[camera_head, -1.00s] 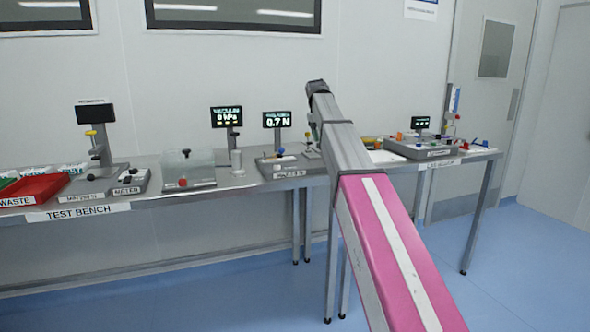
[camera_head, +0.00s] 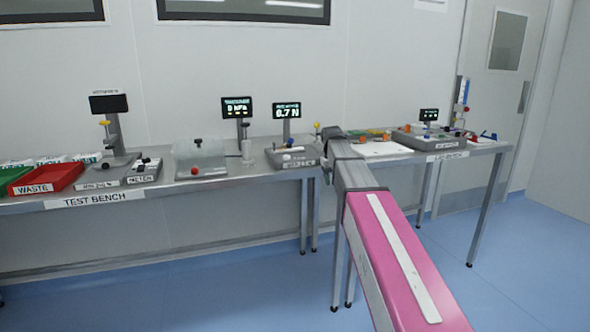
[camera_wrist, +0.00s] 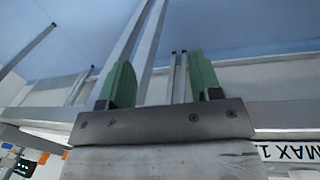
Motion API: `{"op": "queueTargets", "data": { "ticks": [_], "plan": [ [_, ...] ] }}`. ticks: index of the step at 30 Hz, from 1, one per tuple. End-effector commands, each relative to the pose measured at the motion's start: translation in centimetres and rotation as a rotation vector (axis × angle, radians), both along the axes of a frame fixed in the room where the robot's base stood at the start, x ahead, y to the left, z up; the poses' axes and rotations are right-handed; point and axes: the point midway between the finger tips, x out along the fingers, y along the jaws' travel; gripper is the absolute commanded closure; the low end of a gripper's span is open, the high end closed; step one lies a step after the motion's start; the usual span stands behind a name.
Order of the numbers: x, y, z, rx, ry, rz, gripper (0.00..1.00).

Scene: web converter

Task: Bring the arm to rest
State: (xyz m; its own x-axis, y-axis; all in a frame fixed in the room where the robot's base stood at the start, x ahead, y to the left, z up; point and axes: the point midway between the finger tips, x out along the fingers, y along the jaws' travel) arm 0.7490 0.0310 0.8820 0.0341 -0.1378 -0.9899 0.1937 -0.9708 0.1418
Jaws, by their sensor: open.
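My arm, pink with a white stripe and a grey forward part, reaches up from the lower right of the head view, its end in front of the bench edge. My gripper shows in the wrist view (camera_wrist: 161,75) as two green fingers set wide apart. Nothing is between them but the background of bench legs and blue floor. In the head view the gripper is mostly hidden behind the arm's own links.
The long test bench (camera_head: 95,198) carries a red waste bin (camera_head: 47,179), a clear box (camera_head: 201,157) and small displays (camera_head: 236,107). At its right stands a grey console (camera_head: 432,138). Bench legs (camera_head: 487,210) stand on open blue floor (camera_head: 540,260).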

Motion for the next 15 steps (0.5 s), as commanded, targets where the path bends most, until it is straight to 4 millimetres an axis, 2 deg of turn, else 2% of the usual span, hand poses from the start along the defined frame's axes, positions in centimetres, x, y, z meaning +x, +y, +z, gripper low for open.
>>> {"op": "queueTargets", "data": {
  "ticks": [1, 3, 9, 15],
  "plan": [
    [-1.9, -0.4, -2.7, 0.007, 0.006, -0.008, 0.42],
    [-3.4, -0.7, -5.7, 0.016, 0.007, -0.018, 0.42],
    [-8.3, -1.5, -13.4, 0.045, 0.01, -0.05, 0.42],
    [-13.9, -2.2, -20.1, 0.076, 0.012, -0.09, 0.42]
  ]
}}
